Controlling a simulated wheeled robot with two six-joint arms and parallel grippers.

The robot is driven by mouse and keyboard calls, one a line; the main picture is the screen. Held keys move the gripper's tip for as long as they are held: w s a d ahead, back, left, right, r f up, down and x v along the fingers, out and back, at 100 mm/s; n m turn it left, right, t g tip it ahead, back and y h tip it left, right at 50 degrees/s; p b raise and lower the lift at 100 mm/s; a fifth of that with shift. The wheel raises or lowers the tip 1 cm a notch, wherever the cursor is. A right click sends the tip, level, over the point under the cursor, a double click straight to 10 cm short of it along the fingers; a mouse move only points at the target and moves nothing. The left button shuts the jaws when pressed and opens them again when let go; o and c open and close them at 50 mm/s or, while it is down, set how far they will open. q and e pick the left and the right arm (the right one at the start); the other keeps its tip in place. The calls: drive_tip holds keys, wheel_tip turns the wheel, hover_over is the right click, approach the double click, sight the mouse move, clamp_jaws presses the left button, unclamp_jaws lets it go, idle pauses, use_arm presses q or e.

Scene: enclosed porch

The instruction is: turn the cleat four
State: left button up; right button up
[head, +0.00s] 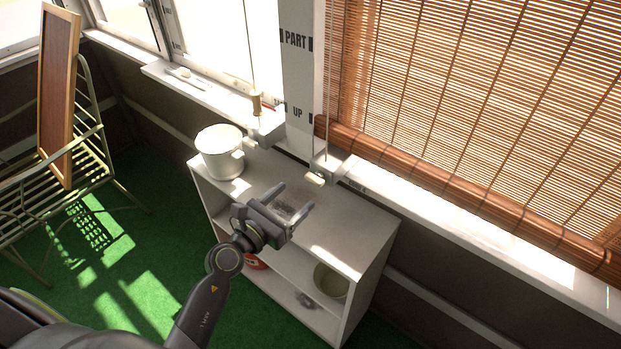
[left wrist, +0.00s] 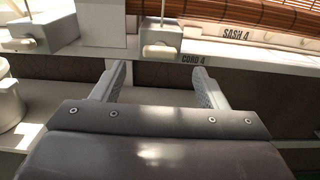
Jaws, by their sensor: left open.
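A pale cleat block with a light knob (head: 316,179) is fixed at the sill's edge, below a cord. In the left wrist view the cleat appears straight ahead, above the gap between the fingers (left wrist: 158,75). My right gripper is not in view.
A second similar cleat (head: 265,131) is further left. A white pot (head: 221,152) stands on the white shelf unit (head: 345,218), left of the gripper. A bamboo blind (head: 480,100) hangs at the right. A green metal chair (head: 60,180) stands far left.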

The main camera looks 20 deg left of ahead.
sight(312, 181)
use_arm(q)
drive_tip(key=x, duration=0.7)
drive_tip(key=shift+w, duration=0.15)
drive_tip(key=shift+c, duration=0.2)
drive_tip(key=c, duration=0.9)
